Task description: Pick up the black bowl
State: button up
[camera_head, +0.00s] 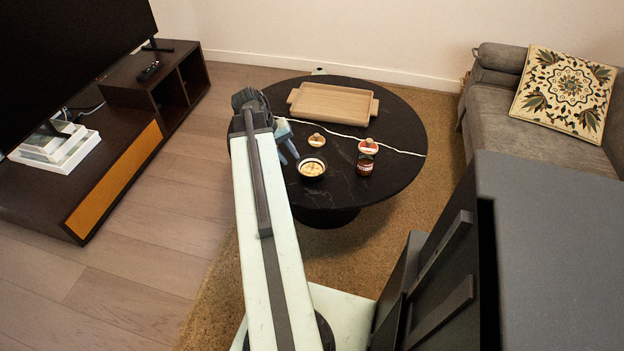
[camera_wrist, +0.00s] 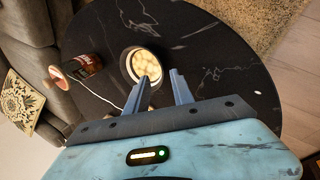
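The black bowl (camera_head: 312,168) is a small round bowl with a dark outside and pale yellow contents, on the round black table (camera_head: 405,120) near its front edge. In the wrist view the bowl (camera_wrist: 143,66) lies just beyond the fingertips, nearer the left finger, whose tip overlaps its lower edge. My gripper (camera_wrist: 159,76) is open and empty, with a clear gap between its blue fingers. In the head view my gripper (camera_head: 287,148) is left of the bowl, partly hidden by my arm. Whether a finger touches the bowl cannot be told.
A jar with a red label (camera_head: 366,158) stands right of the bowl, and a small round item (camera_head: 316,140) lies behind it. A wooden tray (camera_head: 333,104) sits at the table's back. A grey sofa (camera_head: 490,110) is at right, a TV cabinet (camera_head: 110,130) at left.

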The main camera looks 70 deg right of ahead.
aim_at(299, 167)
jog(key=shift+b+x, duration=0.9)
jog(key=shift+x, duration=0.1)
jog(key=b+x, duration=0.5)
jog(key=x, duration=0.1)
jog(key=shift+d, duration=0.1)
jog(key=shift+r, duration=0.25)
grip_shut()
